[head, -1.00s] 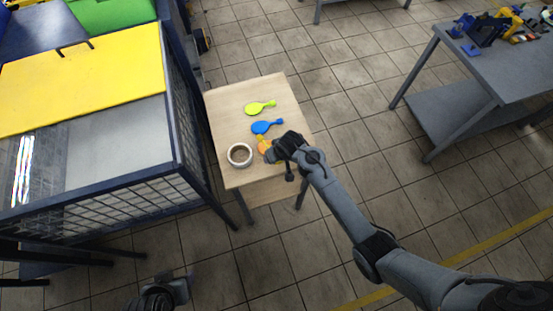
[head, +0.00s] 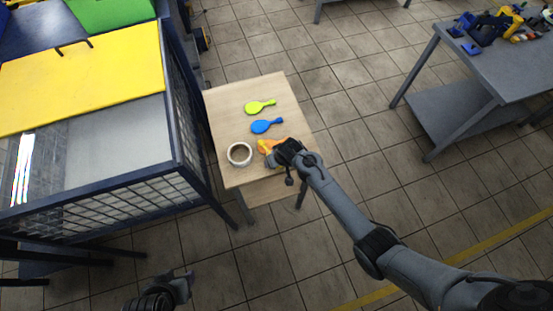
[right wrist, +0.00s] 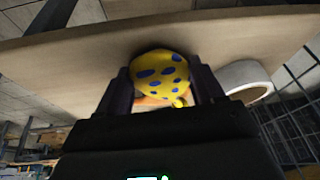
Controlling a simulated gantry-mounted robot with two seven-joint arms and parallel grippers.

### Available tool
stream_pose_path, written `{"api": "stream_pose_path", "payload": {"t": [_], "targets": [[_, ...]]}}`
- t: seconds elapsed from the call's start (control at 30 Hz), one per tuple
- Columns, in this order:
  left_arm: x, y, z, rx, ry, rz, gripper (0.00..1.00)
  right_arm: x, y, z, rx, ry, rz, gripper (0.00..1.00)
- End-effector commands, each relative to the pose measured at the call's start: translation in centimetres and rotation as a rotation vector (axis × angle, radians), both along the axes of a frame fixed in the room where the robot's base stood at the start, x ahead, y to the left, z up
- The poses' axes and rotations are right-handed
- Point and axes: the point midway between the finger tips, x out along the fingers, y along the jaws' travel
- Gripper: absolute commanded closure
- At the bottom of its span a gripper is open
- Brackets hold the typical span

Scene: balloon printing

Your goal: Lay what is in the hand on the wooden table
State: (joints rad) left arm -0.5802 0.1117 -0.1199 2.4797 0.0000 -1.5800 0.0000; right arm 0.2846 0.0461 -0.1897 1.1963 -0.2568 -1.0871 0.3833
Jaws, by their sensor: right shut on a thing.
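My right gripper (head: 275,150) is over the front right part of the wooden table (head: 232,112), shut on a yellow balloon with blue spots. The balloon (right wrist: 160,74) fills the space between the fingers in the right wrist view, with a little orange showing under it.
A yellow-green balloon (head: 258,107) and a blue balloon (head: 264,127) lie flat on the table. A white tape roll (head: 231,157) lies left of my right gripper. A mesh-sided cabinet (head: 110,180) stands left of the table. A grey bench (head: 510,65) stands far right.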

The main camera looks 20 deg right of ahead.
Motion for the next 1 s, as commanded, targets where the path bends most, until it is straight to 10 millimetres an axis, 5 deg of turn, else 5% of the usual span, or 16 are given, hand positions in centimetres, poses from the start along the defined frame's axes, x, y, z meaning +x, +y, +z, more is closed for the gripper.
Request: {"api": "stream_pose_path", "payload": {"t": [0.03, 0.07, 0.2, 0.6, 1.0], "targets": [[0.0, 0.0, -0.1, 0.000, 0.000, 0.000, 0.46, 0.0, 0.0, -0.2, 0.000, 0.000, 0.000, 0.50], [0.0, 0.0, -0.1, 0.000, 0.000, 0.000, 0.46, 0.0, 0.0, -0.1, 0.000, 0.000, 0.000, 0.30], [0.0, 0.0, 0.0, 0.000, 0.000, 0.000, 0.46, 0.0, 0.0, -0.1, 0.000, 0.000, 0.000, 0.08], [0.0, 0.3, 0.2, 0.012, 0.000, -0.008, 0.46, 0.0, 0.0, 0.4, 0.000, -0.001, 0.000, 0.07], [0.0, 0.3, 1.3, 0.012, 0.000, -0.008, 0.46, -1.9, -0.4, 6.0, 0.002, -0.002, 0.000, 0.07]]}}
